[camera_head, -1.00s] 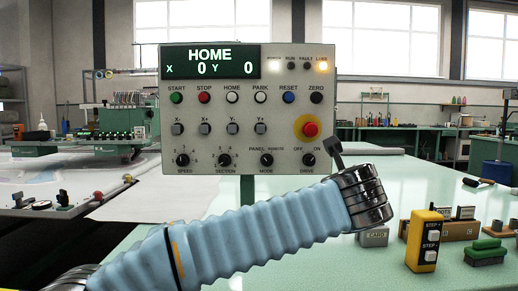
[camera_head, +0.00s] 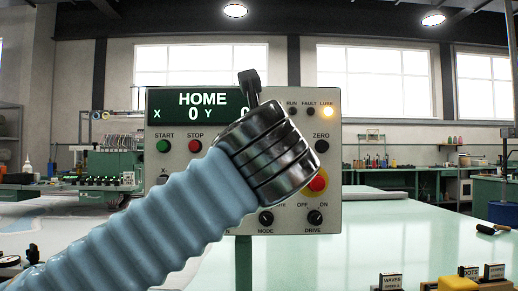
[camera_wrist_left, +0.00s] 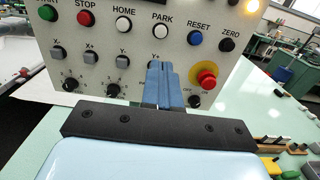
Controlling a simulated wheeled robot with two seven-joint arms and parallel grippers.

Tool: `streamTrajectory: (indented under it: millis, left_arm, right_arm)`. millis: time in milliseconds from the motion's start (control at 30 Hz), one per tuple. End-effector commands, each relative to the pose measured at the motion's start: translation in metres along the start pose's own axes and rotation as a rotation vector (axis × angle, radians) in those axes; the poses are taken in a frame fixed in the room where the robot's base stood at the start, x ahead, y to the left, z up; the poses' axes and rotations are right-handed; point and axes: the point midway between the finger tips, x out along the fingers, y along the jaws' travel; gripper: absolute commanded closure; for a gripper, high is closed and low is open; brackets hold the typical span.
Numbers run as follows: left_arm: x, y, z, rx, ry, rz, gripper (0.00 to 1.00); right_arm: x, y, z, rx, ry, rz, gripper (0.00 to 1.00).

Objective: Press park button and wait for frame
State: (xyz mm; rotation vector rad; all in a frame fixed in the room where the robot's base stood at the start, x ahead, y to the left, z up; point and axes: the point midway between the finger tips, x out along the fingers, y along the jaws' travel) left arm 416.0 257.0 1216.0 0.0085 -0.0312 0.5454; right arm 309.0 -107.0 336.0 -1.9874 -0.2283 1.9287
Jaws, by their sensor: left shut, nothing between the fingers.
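The grey control panel (camera_head: 180,215) stands upright ahead; its display (camera_head: 190,108) reads HOME, X 0, with the Y digit partly covered. My left gripper (camera_head: 249,84) is shut and empty, raised in front of the panel in the head view. Its arm hides the HOME, PARK and RESET buttons there. In the left wrist view the white PARK button (camera_wrist_left: 160,31) shows clear, just above the shut blue fingertips (camera_wrist_left: 160,70); I cannot tell the gap in depth. The amber LUBE lamp (camera_head: 327,111) is lit. My right gripper is not in view.
A red emergency knob on a yellow base (camera_head: 318,183) is close to the right of my wrist. A machine with a green bed (camera_head: 110,163) stands at left. Labelled blocks (camera_head: 391,281) and a yellow item (camera_head: 460,284) lie on the pale green table (camera_head: 400,225), whose middle is clear.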

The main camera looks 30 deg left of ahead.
Motion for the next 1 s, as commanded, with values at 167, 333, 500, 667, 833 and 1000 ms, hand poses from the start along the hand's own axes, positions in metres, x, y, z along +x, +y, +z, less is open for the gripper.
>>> streamTrajectory:
  millis: [167,333,500,667,833,1000]
  left_arm:
    - [0.030,0.000,0.000,0.001,0.001,0.003,1.00]
    - [0.068,0.000,0.000,0.001,0.001,0.003,1.00]
    - [0.101,0.000,0.001,0.001,0.001,0.003,1.00]
    - [0.122,0.000,0.000,0.001,0.001,0.001,1.00]
    - [0.132,0.000,0.000,0.000,0.000,0.000,1.00]
    - [0.133,0.000,-0.001,0.000,0.000,-0.001,1.00]
  right_arm:
    - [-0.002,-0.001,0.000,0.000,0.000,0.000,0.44]
    - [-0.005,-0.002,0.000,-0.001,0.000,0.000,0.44]
    - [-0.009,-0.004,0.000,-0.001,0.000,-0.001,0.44]
    - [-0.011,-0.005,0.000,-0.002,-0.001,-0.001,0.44]
    - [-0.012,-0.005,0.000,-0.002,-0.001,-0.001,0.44]
    - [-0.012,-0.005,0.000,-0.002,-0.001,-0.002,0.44]
